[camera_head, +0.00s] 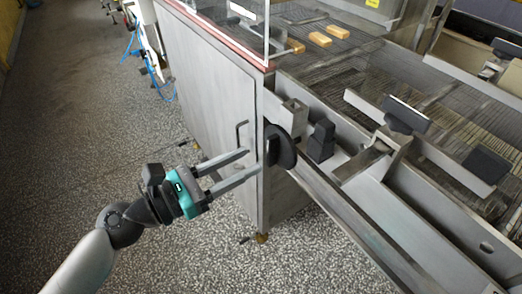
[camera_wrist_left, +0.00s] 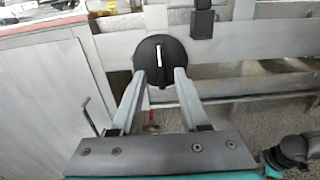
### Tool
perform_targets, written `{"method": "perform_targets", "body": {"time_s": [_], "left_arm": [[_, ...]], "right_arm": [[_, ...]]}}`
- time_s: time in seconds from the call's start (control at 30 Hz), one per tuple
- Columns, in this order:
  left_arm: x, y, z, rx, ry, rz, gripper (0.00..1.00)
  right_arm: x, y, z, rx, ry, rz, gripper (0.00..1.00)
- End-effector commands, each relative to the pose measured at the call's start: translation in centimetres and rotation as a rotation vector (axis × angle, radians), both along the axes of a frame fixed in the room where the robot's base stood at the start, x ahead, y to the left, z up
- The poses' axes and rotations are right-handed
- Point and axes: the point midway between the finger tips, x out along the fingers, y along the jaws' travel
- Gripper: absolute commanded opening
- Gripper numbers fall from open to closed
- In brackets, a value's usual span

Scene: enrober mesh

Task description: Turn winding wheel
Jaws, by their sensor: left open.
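The winding wheel appears to be the black round disc (camera_head: 283,148) on the front corner of the metal machine. In the left wrist view the wheel (camera_wrist_left: 148,50) shows a white upright mark on its face, and a narrow dark part lies below it between my fingers. My left gripper (camera_head: 253,163) is open, with its two long grey fingers pointing at the wheel. In the left wrist view the fingertips (camera_wrist_left: 160,74) overlap the lower part of the wheel, one on each side. I cannot tell whether they touch it.
The grey cabinet panel (camera_head: 205,85) with a bent handle stands left of the wheel. A black block (camera_head: 321,140) sits right of it. A long metal rail (camera_head: 350,220) runs toward the lower right. Tan bars (camera_head: 320,39) lie on the mesh behind. Speckled floor (camera_head: 75,130) is open at left.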

Motion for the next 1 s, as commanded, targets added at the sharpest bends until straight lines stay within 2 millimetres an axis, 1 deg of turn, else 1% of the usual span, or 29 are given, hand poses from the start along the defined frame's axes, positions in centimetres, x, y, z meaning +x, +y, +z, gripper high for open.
{"method": "perform_targets", "body": {"time_s": [0.03, 0.1, 0.3, 0.5, 0.73, 1.0], "left_arm": [[0.6, -0.7, 0.2, -0.004, -0.002, 0.0, 0.45], [1.1, -1.5, 0.1, -0.003, -0.001, 0.001, 0.45], [2.3, -3.2, 0.1, -0.002, 0.0, 0.001, 0.45], [2.8, -3.8, 0.0, -0.001, 0.001, 0.001, 0.45], [2.8, -3.8, 0.0, -0.001, 0.001, 0.001, 0.45], [2.7, -3.8, 0.0, -0.001, 0.001, 0.001, 0.15]], "right_arm": [[-0.1, -0.1, 0.0, -0.001, 0.0, 0.0, 0.5], [-0.4, -0.2, -0.1, -0.001, 0.002, 0.0, 0.5], [-0.7, -0.6, -0.6, -0.006, 0.004, 0.0, 0.5], [0.0, -0.7, -0.5, -0.007, -0.013, 0.002, 0.5], [-0.2, -0.7, -0.6, -0.008, -0.006, 0.004, 0.5], [-0.5, -0.7, -0.6, -0.008, 0.001, 0.003, 0.5]]}}
